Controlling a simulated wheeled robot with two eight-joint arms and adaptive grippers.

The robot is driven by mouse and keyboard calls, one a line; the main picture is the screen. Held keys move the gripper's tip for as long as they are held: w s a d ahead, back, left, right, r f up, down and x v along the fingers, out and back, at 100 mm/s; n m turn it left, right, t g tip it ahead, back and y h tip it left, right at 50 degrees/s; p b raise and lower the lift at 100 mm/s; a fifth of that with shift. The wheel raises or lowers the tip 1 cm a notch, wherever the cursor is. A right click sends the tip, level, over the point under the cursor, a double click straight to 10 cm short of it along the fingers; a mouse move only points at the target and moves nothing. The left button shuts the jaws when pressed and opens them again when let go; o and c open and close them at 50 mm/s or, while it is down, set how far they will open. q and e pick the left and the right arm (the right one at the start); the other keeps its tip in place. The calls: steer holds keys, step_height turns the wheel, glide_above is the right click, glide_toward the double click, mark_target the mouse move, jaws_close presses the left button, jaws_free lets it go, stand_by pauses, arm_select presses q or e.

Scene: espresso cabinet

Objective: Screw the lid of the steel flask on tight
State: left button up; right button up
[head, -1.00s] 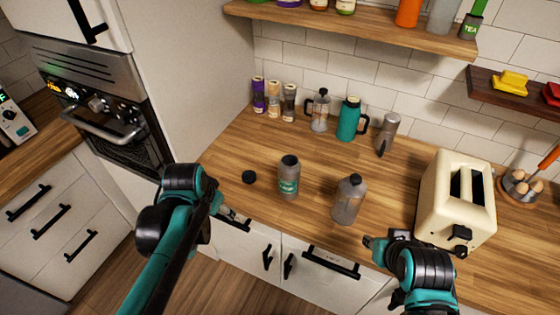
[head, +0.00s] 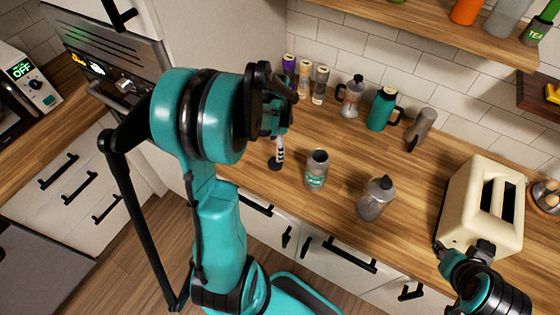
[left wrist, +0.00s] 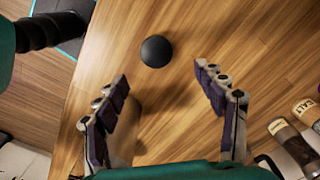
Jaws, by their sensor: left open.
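The lid shows clearly in the left wrist view (left wrist: 155,51), just beyond the fingertips. My left gripper (head: 278,150) points down above the lid. In the left wrist view its fingers (left wrist: 162,78) are spread, with nothing between them. My right gripper (head: 462,250) is by the toaster at lower right, its finger opening unclear.
A second grey bottle (head: 375,198) stands right of the flask. A cream toaster (head: 482,205) is farther right. Spice jars (head: 304,82), a press pot (head: 350,97), a teal jug (head: 382,108) and a grey tumbler (head: 421,128) line the wall. The counter's front edge is close.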

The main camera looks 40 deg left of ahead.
mark_target(275, 162)
arm_select(q)
steer(key=shift+f+b, duration=0.3)
steer(key=shift+f, duration=1.05)
steer(key=f, duration=0.1)
steer(key=f+b, duration=0.1)
steer(key=f, duration=0.3)
steer(key=shift+s+f, duration=0.1)
steer(key=shift+s, duration=0.3)
steer(key=c, duration=1.1)
